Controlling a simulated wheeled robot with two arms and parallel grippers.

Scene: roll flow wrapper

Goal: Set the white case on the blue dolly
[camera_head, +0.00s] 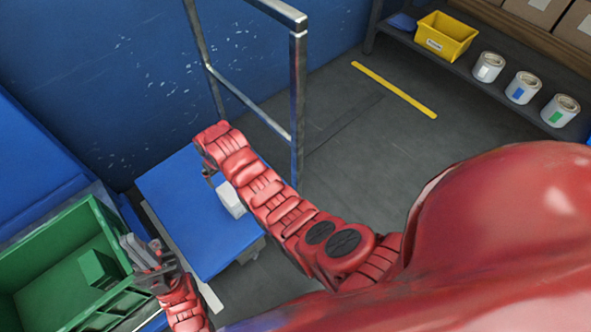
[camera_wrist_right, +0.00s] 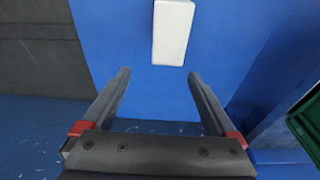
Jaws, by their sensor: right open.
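The white case (camera_head: 231,200) rests on the blue top of the dolly (camera_head: 185,225), partly hidden by my right arm. In the right wrist view the white case (camera_wrist_right: 173,32) lies on the blue deck (camera_wrist_right: 225,45), just beyond the fingertips and apart from them. My right gripper (camera_wrist_right: 159,75) is open and empty, its two fingers spread. In the head view it is mostly hidden behind my right arm at the dolly's far side. My left gripper (camera_head: 137,250) is over the near edge of the green crate; its finger gap is unclear.
The green crate (camera_head: 75,225) at the left holds a small green block (camera_head: 97,268). The dolly's metal handle frame (camera_head: 297,100) rises beside my right arm. A shelf at the back right carries a yellow bin (camera_head: 446,38) and several white cans. Grey floor (camera_head: 370,140) is clear.

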